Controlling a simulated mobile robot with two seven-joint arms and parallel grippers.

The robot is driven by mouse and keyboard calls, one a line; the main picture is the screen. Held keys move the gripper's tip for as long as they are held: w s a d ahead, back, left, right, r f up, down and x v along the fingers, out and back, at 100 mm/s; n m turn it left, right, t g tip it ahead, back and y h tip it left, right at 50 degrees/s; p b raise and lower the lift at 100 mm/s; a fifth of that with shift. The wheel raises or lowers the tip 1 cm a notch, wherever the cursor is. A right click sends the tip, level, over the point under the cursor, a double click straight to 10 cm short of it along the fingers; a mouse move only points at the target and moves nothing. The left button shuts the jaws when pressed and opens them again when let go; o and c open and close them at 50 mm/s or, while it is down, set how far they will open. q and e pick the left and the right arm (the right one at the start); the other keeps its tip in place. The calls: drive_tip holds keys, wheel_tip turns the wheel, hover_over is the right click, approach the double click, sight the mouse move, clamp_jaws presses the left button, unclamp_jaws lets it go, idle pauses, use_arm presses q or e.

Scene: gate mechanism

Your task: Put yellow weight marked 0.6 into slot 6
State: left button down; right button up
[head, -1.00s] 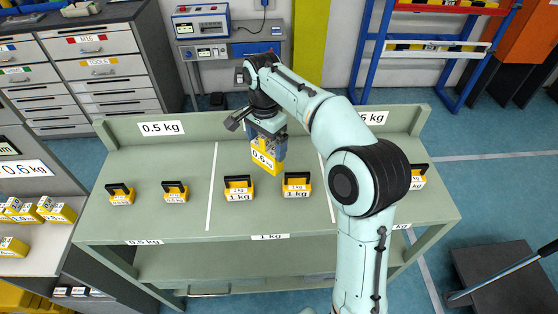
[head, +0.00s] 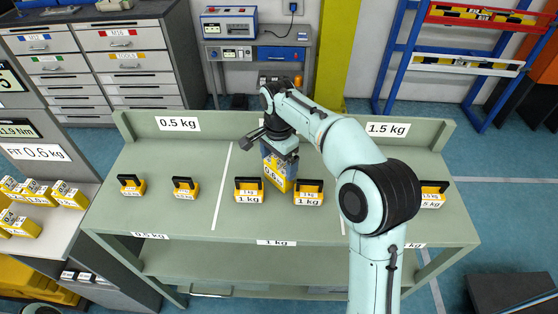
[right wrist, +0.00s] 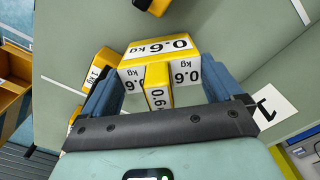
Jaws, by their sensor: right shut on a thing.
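The yellow weight (head: 279,174) marked 0.6 kg is in my right gripper (head: 278,160), over the middle section of the green bench, just behind the two 1 kg weights. In the right wrist view the weight (right wrist: 160,48) sits between the blue fingers of the gripper (right wrist: 160,88), with its 0.6 kg labels showing. I cannot tell whether it touches the bench. Slot 6 cannot be made out in these views. My left gripper is not in view.
The green bench (head: 190,218) carries two 1 kg weights (head: 249,190) (head: 309,193), two smaller weights (head: 131,185) (head: 185,188) at left and a 1.5 kg weight (head: 431,196) at right. Several yellow weights (head: 65,195) stand on the shelf at far left.

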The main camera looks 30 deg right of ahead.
drive_tip(key=shift+f, duration=0.1)
drive_tip(key=o, duration=1.2)
drive_tip(key=shift+d, duration=0.1)
drive_tip(key=shift+s, duration=0.15)
drive_tip(key=r, duration=0.3)
drive_tip(key=r+p, duration=0.1)
drive_tip(key=r, duration=0.3)
drive_tip(key=r+p, duration=0.1)
drive_tip(key=r, duration=0.3)
drive_tip(key=shift+w, duration=0.25)
drive_tip(key=shift+r, duration=0.35)
drive_tip(key=r, duration=0.1)
drive_tip(key=s+r, duration=0.1)
drive_tip(key=r, duration=0.1)
drive_tip(key=shift+r, duration=0.1)
drive_tip(key=c, duration=0.9)
drive_tip(key=f, duration=0.7)
drive_tip(key=shift+w+d+f, duration=0.1)
drive_tip(key=shift+w+f, duration=0.05)
drive_tip(key=shift+w, duration=0.1)
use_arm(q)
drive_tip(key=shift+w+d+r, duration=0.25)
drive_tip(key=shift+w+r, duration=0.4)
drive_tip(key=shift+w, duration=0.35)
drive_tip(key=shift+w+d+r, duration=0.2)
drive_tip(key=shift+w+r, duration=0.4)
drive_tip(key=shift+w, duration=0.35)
use_arm(e)
drive_tip(key=shift+w+f, duration=0.15)
drive_tip(key=shift+f, duration=2.75)
